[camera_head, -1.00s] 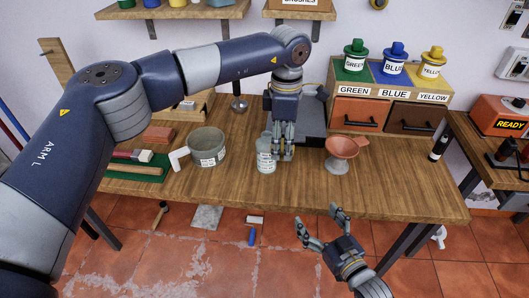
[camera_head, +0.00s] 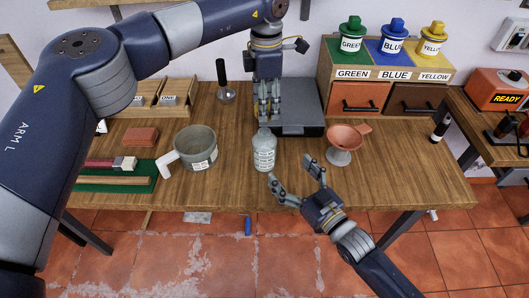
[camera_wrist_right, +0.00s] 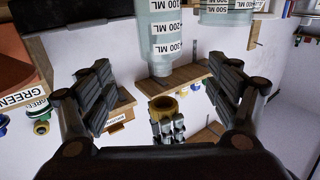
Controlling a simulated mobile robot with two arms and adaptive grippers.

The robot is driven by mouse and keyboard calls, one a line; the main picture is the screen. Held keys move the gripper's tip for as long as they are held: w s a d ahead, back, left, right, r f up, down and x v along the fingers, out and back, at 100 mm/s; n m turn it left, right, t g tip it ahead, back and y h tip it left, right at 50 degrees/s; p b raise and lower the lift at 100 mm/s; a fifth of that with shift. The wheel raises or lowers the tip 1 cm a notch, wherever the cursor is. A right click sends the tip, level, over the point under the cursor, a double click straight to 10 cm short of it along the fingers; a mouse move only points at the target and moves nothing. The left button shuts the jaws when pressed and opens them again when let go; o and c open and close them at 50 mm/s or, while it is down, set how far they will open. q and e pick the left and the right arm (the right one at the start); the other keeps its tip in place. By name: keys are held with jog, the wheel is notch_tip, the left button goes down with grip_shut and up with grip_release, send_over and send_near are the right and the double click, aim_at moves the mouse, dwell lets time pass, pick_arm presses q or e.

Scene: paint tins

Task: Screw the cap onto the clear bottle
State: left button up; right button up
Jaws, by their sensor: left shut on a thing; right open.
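The clear bottle (camera_head: 264,153) stands upright on the wooden table in the head view. It shows upside down in the right wrist view (camera_wrist_right: 165,35), with volume markings. My left gripper (camera_head: 269,120) points down just above the bottle's mouth. In the right wrist view it is shut on the yellowish cap (camera_wrist_right: 163,103), in line with the bottle's neck, with a small gap visible between them. The cap is hard to make out in the head view. My right gripper (camera_head: 297,173) is open and empty, in front and right of the bottle, fingers towards it.
A grey measuring pot (camera_head: 196,148) stands left of the bottle and a reddish funnel (camera_head: 346,140) on a stand to its right. A dark grey box (camera_head: 304,105) lies behind. The drawer cabinet (camera_head: 375,97) with paint tins is at the back right. The table's front centre is clear.

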aim_at(265, 144)
pick_arm(q)
jog(key=shift+w+a+f, duration=0.1)
jog(key=shift+w+a, duration=0.15)
pick_arm(e)
jog(key=x, duration=1.2)
jog(key=shift+w+a, duration=0.2)
jog(key=c, duration=1.6)
pick_arm(q)
jog(key=shift+f, duration=2.5)
jog(key=shift+f, duration=0.85)
jog(key=shift+f, duration=0.55)
